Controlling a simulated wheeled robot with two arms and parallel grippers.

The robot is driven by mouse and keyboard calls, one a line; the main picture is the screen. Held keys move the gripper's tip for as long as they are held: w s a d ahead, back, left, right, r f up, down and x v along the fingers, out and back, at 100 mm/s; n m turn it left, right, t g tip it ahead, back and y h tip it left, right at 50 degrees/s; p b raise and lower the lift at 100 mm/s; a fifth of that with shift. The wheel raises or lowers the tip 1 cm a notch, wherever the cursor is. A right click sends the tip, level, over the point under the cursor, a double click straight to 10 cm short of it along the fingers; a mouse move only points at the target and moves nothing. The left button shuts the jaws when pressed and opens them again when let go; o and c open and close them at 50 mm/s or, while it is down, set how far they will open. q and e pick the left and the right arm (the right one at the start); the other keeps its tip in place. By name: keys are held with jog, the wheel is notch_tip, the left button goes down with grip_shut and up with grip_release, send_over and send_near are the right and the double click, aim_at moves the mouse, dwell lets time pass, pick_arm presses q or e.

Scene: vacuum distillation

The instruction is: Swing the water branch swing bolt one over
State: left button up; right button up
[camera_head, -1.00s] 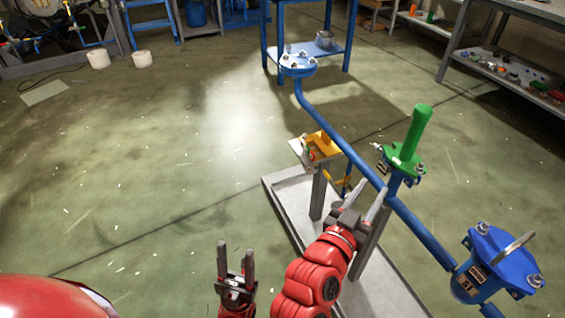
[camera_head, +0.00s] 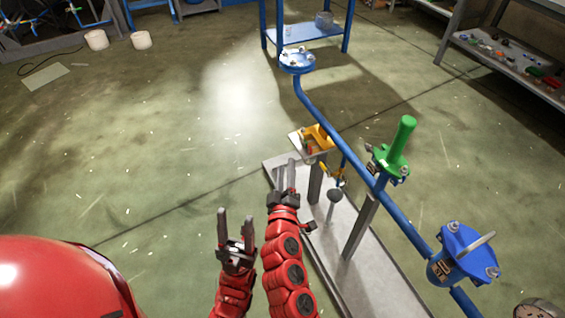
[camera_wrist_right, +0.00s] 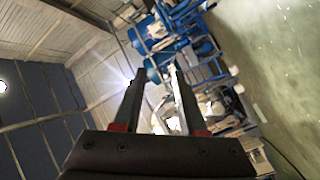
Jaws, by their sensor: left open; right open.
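A blue pipe (camera_head: 330,125) runs from a far blue flange with bolts (camera_head: 297,60) to a blue lidded housing (camera_head: 462,255) at lower right. A green-capped branch (camera_head: 390,158) with a tall green handle and metal bolts stands midway. The lidded housing also has bolts (camera_head: 453,227) at its rim. I cannot tell which is the water branch's bolt one. My right gripper (camera_head: 286,166) is open, left of the pipe and clear of it; its empty fingers show in the right wrist view (camera_wrist_right: 160,85). My left gripper (camera_head: 236,213) is open and empty, further left over the floor.
A grey metal tray base (camera_head: 375,285) lies under the pipe, with posts rising from it. A yellow part on a small stand (camera_head: 318,138) is just beyond my right gripper. A shelf with loose parts (camera_head: 510,65) is at the right. The floor at left is open.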

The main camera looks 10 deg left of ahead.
jog(key=shift+a+f+n+y, duration=0.3)
jog(key=shift+a+f+n, duration=0.1)
jog(key=shift+f, duration=0.05)
dwell(0.3)
